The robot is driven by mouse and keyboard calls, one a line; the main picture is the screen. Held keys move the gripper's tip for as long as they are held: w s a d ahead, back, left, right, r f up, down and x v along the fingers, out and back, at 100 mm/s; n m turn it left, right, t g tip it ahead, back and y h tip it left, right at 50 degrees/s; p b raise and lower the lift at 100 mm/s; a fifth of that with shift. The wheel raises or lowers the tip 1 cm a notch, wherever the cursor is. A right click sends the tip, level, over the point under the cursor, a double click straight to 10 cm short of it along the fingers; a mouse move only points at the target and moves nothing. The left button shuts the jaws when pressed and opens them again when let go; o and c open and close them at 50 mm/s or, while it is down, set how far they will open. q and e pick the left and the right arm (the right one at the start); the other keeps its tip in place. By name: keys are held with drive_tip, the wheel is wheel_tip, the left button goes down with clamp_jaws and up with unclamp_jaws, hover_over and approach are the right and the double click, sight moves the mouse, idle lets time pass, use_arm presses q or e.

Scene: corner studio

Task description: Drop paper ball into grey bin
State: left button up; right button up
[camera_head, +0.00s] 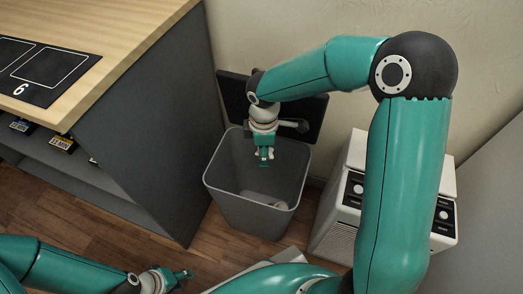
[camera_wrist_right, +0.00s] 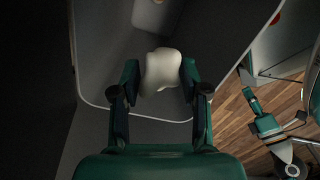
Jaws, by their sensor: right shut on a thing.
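The paper ball (camera_wrist_right: 162,70), white and crumpled, is between the fingers of my right gripper (camera_wrist_right: 160,88) in the right wrist view. In the head view my right gripper (camera_head: 265,156) points down over the open mouth of the grey bin (camera_head: 235,200); I cannot make out the ball there. The bin's rim (camera_wrist_right: 95,103) shows below the ball in the right wrist view.
A dark lid or panel (camera_head: 315,112) stands behind the bin. A wood-topped grey cabinet (camera_head: 140,120) is close on the left. A white appliance with black panels (camera_head: 335,218) stands close on the right. Some wooden floor (camera_head: 215,240) is clear in front.

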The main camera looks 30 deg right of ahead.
drive_tip(key=shift+f, duration=0.15)
drive_tip(key=o, duration=0.8)
drive_tip(key=shift+c, duration=0.2)
wheel_tip(320, 180, up, 12)
idle(0.3)
